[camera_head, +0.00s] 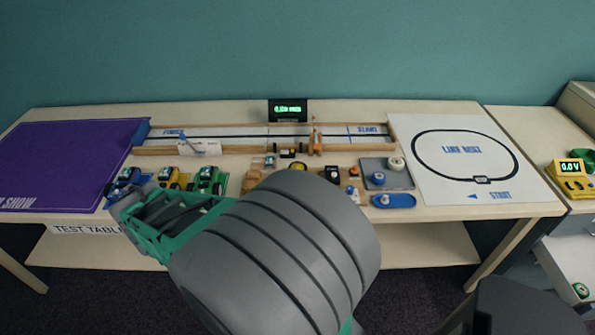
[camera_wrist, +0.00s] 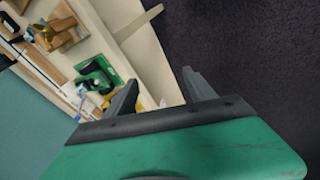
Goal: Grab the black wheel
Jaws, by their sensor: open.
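I cannot pick out the black wheel with certainty. The fingers point over the table edge, with dark carpet to the right. In the head view my green wrist is over the table's front left, near the toy cars.
A green toy car (camera_head: 207,181) and a yellow toy car (camera_head: 168,178) stand left of centre. A wooden track (camera_head: 235,149) runs along the back. A grey tray (camera_head: 400,178) and a blue dish (camera_head: 393,201) lie right of centre. A white line maze sheet (camera_head: 440,150) lies right.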

